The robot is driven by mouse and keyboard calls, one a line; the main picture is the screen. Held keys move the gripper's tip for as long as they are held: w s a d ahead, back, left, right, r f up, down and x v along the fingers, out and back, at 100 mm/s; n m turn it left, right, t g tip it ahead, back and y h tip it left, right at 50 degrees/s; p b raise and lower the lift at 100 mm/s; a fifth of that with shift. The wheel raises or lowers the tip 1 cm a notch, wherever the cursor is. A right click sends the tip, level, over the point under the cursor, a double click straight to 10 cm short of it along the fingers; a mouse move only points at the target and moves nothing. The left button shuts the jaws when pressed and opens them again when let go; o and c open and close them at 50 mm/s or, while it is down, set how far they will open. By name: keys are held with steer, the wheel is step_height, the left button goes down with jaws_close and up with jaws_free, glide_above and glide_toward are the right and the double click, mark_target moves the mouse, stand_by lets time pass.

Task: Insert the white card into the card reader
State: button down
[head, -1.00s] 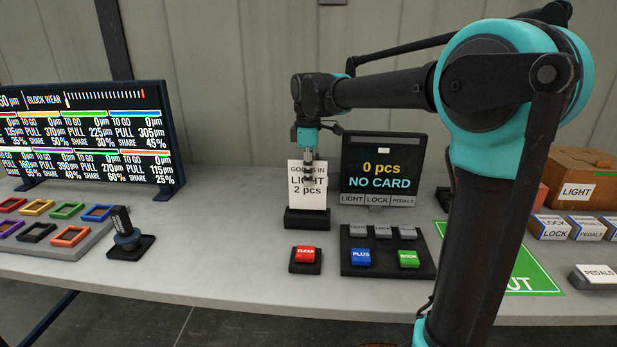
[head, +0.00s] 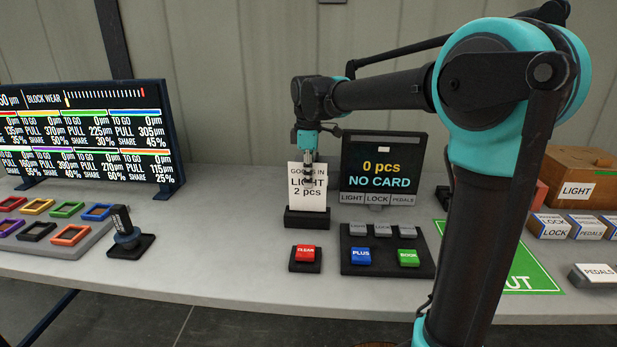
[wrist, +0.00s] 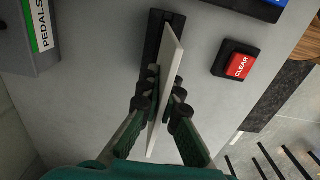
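The white card (head: 308,196), printed GOODS IN, LIGHT, 2 pcs, stands upright with its lower edge at a black slotted block (head: 307,219) left of the display. How deep it sits is hidden. My gripper (head: 308,172) points down at the card's upper part. In the wrist view my gripper (wrist: 163,92) has its fingers on both sides of the white card (wrist: 170,57) and appears shut on it. The black block (wrist: 152,38) shows under the card's far end. The dark display (head: 383,168) reads 0 pcs, NO CARD.
A red CLEAR button (head: 305,254) is in front of the block. A button panel (head: 388,268) with PLUS and BOOK is to its right. A joystick (head: 124,232), coloured frames and a wide screen (head: 90,140) are at left. A wooden box (head: 573,190) is at right.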

mark_target(309, 210)
steer(key=shift+f, duration=1.8)
steer(key=c, duration=1.6)
jaws_free()
steer(key=shift+c, duration=0.2)
step_height(309, 210, up, 12)
steer(key=shift+f, duration=0.1)
